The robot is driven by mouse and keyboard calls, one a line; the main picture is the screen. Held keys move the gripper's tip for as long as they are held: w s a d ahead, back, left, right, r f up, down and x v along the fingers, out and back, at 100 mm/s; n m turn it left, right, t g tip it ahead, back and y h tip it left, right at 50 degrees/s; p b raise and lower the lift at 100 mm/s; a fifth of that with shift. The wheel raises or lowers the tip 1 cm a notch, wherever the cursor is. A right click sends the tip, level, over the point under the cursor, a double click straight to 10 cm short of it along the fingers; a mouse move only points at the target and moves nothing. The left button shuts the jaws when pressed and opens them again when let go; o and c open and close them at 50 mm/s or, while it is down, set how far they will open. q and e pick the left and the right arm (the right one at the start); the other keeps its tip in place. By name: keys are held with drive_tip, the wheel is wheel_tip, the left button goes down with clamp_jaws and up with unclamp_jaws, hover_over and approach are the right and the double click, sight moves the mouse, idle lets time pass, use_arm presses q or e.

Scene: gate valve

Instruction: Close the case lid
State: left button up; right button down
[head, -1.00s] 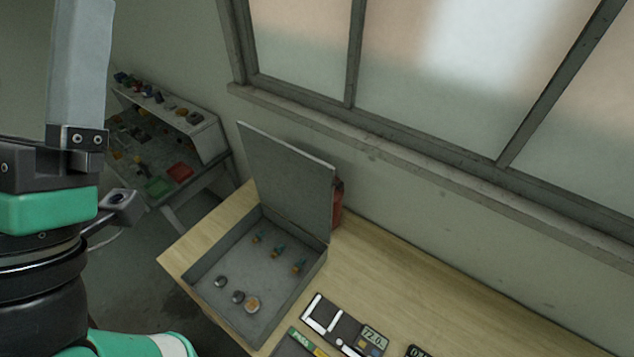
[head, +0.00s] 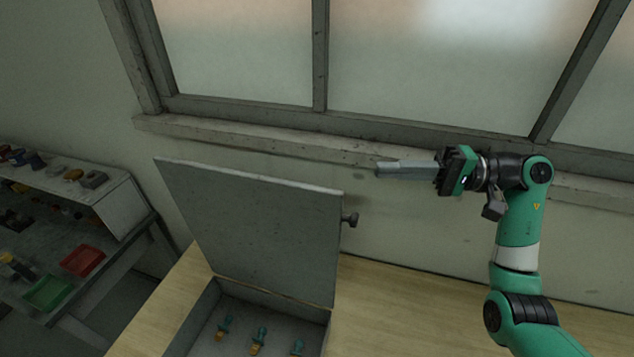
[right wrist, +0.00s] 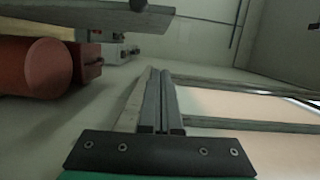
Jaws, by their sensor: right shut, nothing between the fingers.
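The grey case (head: 197,318) stands on the wooden table, and its lid (head: 255,230) is raised, tilted back toward the window wall. The lid's inner face is toward me. My right gripper (head: 380,168) is beyond and to the right of the lid's upper right corner, apart from it in the head view. Its fingers are together and empty, pointing left. They also show closed in the right wrist view (right wrist: 162,100). The case's front part is cut off by the frame's lower edge. My left gripper is not in view.
Several small teal and brass parts (head: 259,341) are inside the case. A dark knob (head: 350,219) shows beside the lid's right edge. A red cylinder (right wrist: 42,68) is at the left of the right wrist view. A window sill (head: 260,140) runs behind. A shelf unit (head: 100,200) stands left.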

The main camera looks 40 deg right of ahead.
use_arm(q)
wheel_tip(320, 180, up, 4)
drive_tip(key=p, duration=0.4)
use_arm(e)
drive_tip(key=w+a, duration=0.4)
drive_tip(key=a, duration=0.6)
drive_tip(key=shift+w+a, duration=0.2)
drive_tip(key=shift+a, duration=0.2)
